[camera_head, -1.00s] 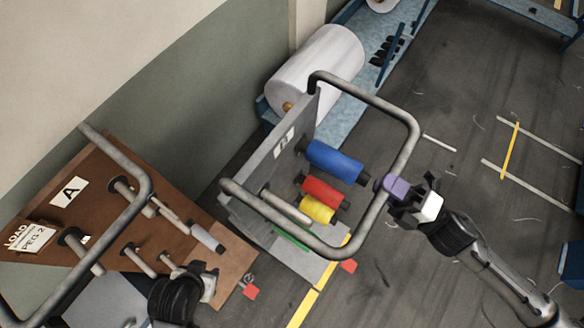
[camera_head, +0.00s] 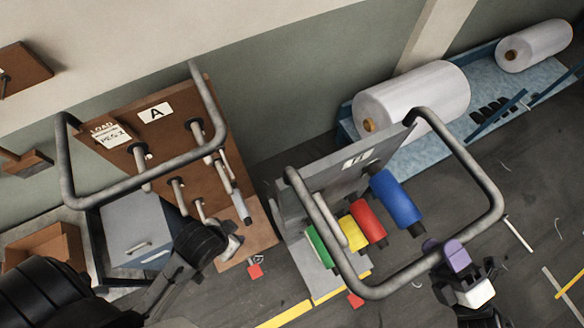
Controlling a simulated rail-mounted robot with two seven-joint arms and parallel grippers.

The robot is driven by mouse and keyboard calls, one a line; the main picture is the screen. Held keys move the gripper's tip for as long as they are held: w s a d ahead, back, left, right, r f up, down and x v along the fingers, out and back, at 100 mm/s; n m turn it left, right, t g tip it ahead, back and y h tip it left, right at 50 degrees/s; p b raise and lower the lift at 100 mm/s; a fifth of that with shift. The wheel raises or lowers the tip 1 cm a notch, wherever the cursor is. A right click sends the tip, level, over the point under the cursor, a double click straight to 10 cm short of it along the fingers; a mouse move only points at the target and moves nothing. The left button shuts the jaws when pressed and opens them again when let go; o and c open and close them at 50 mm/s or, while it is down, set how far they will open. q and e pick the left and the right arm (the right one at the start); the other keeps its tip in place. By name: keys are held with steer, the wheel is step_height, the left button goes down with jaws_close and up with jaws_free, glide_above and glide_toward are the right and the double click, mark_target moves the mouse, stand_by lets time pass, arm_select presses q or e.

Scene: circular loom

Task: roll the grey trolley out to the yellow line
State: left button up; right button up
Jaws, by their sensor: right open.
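The grey trolley (camera_head: 338,190) stands at the centre, with a lettered upright panel and a bent tube handle (camera_head: 497,190). Its pegs carry blue (camera_head: 396,199), red (camera_head: 369,222), yellow (camera_head: 346,232) and green (camera_head: 319,247) spools. The yellow line (camera_head: 285,314) on the floor runs along the front edge of the trolley's base. My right gripper (camera_head: 447,254) is open at the handle's lower right corner, its purple fingertips beside or around the tube; contact is unclear. My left gripper (camera_head: 230,244) is by the brown trolley's base, its fingers too unclear to read.
The brown trolley (camera_head: 130,107) marked A stands left, with pegs and its own tube handle. A large white roll (camera_head: 412,103) lies on a blue rack behind the grey trolley. Red tags (camera_head: 355,300) lie near the line. Floor at the lower right is mostly open.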

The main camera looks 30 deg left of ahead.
steer(key=shift+r+p, duration=1.15)
steer(key=shift+r, duration=0.3)
steer(key=o, duration=0.3)
steer(key=shift+s+r, duration=0.1)
steer(key=shift+r, duration=0.15)
steer(key=shift+o, duration=0.3)
steer(key=shift+f, duration=0.1)
